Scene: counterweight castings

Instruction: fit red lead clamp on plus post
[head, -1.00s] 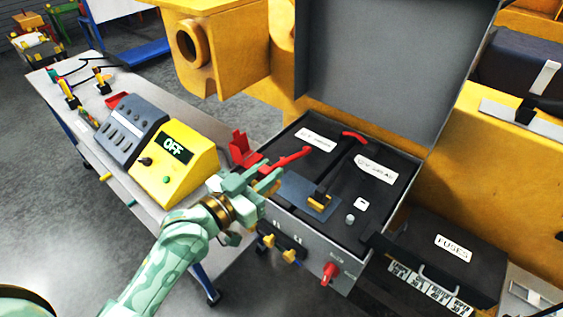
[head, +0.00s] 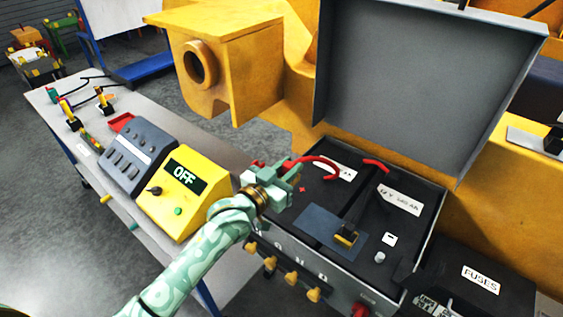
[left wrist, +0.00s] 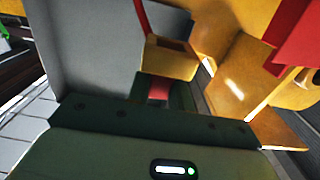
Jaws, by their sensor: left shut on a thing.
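My left gripper (head: 287,176) is over the left side of the open battery box (head: 430,230). It is shut on the red lead clamp, mostly hidden by the fingers in the head view. In the left wrist view a red part (left wrist: 158,91) shows between the fingers, with a brass-yellow piece (left wrist: 172,60) beyond it. A red lead (head: 318,160) arcs right from the gripper. A small red plus mark (head: 302,190) shows on the battery top just below and right of the gripper. The plus post itself I cannot make out; the gripper may cover it. My right gripper is not in view.
A grey lid (head: 410,80) stands open behind the box. A black clamp with a yellow part (head: 345,237) sits on the battery. A yellow OFF unit (head: 182,192) stands on the bench to the left. A dark FUSES case (head: 470,290) is at right.

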